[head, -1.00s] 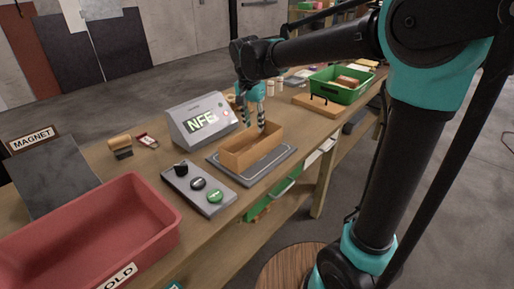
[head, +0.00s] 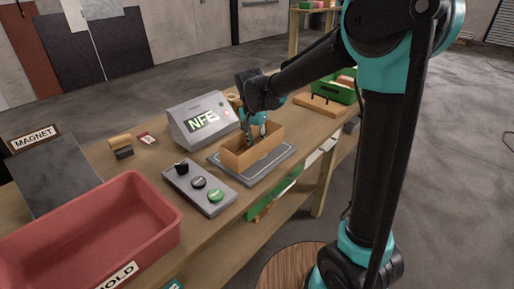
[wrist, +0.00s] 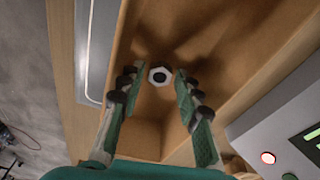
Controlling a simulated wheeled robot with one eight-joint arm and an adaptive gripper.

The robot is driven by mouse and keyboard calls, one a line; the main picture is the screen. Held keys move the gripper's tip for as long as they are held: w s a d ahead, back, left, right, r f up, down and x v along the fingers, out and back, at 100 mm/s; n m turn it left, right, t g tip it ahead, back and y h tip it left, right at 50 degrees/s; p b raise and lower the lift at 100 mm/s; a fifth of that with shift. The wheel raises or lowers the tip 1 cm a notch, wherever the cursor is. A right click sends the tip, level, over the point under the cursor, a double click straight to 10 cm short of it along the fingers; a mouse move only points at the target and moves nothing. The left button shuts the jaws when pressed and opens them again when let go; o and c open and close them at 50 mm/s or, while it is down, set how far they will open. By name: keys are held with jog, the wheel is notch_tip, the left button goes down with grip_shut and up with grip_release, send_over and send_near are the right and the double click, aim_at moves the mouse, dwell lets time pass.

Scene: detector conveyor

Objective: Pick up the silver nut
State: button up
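The silver nut (wrist: 150,76) lies on the floor of the brown open box in the wrist view, a small pale hexagon with a dark hole. My gripper (wrist: 152,80) is open, with its two fingertips on either side of the nut and a gap to each. In the head view my gripper (head: 254,137) reaches down into the brown box (head: 240,160); the nut cannot be seen there. The box sits on a grey plate (head: 227,172) on the wooden table.
A button panel (head: 199,187) is in front. A red HOLD bin (head: 150,240) is at left; a green bin (head: 335,91) and wooden board (head: 318,104) are at right.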

grip_shut()
jog(key=shift+r, duration=0.1)
